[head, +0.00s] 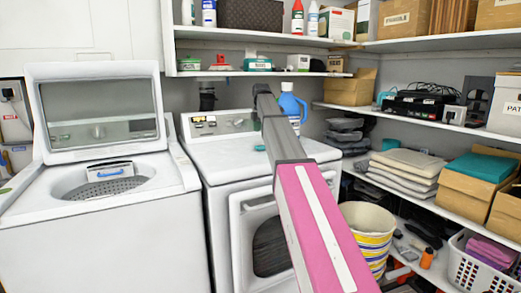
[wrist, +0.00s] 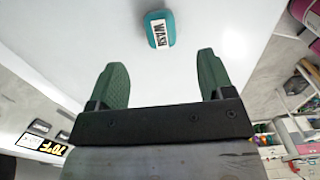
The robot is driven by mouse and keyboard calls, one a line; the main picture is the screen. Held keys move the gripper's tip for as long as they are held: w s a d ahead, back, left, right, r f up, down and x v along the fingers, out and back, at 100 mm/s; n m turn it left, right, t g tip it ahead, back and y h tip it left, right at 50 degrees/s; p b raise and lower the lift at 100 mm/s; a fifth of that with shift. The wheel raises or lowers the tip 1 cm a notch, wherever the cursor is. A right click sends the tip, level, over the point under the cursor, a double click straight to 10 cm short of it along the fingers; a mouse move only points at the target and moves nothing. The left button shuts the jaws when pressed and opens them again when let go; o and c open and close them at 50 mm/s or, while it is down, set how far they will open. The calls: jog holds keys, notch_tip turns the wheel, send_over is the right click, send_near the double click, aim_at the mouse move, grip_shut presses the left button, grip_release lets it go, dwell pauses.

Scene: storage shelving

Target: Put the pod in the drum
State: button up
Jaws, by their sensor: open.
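The pod (wrist: 160,29) is a small teal block with a white "WASH" label. It lies on the white dryer top, and a bit of teal, likely the pod (head: 260,148), shows beside my arm in the head view. My gripper (wrist: 162,72) is open, with two green fingers spread apart. The pod is ahead of the fingertips, roughly centred between them, and not in their grasp. In the head view my arm hides the fingers. The drum (head: 108,189) is the perforated metal basin inside the washer at left, its lid raised.
A blue jug (head: 290,105) stands behind my arm. Loaded shelves, a striped bucket (head: 370,239) and a white basket (head: 480,265) are at right.

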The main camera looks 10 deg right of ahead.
aim_at(260, 150)
jog(key=f, duration=0.8)
jog(key=shift+a+f, duration=0.15)
jog(key=shift+a, duration=0.05)
jog(key=c, duration=1.1)
jog(key=shift+o, duration=0.2)
jog(key=shift+r, duration=0.2)
